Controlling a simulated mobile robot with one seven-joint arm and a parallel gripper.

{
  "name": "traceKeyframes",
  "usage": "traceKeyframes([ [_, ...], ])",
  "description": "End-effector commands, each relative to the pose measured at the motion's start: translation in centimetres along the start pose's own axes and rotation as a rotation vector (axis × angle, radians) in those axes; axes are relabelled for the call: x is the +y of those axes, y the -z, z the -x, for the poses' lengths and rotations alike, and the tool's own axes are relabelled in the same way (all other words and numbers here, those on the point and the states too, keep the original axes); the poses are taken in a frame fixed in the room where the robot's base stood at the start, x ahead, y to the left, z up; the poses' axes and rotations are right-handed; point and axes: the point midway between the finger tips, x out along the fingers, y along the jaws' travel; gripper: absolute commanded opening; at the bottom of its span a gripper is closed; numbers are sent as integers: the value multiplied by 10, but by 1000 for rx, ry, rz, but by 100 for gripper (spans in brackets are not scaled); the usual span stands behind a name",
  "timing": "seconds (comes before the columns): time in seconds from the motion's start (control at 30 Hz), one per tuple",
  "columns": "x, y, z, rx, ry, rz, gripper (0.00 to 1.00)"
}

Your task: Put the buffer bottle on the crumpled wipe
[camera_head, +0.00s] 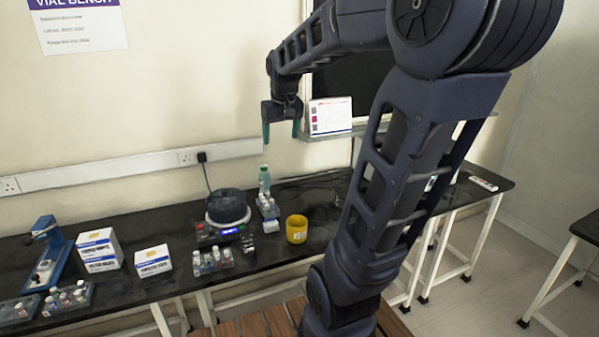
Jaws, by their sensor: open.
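A bottle with a pale green body and white label (264,180), which looks like the buffer bottle, stands upright on the black bench behind a rack of vials. A small whitish thing (271,227) lies in front of that rack; it may be the crumpled wipe, but it is too small to be sure. My gripper (281,132) hangs above the back of the bench with its two teal fingers pointing down. It is open and empty, above and slightly right of the bottle, touching nothing.
The vial rack (267,207) stands close to the bottle. A dark round device (228,207) is left of it, a yellow cup (297,229) right. White boxes (100,250) and more vial racks (213,261) stand farther left. My arm hides part of the right bench.

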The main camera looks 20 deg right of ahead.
Motion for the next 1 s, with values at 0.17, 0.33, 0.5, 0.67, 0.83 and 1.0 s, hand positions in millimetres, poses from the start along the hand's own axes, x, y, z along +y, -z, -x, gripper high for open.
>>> traceKeyframes([
  [0.17,-7,-58,7,38,3,-24,74],
  [0.33,-13,-108,6,71,7,-47,74],
  [0.5,-17,-146,-1,95,13,-66,74],
  [0.67,-19,-163,-5,105,16,-75,74],
  [0.83,-20,-166,-6,106,16,-77,74],
  [1.0,-20,-165,-6,106,16,-76,74],
])
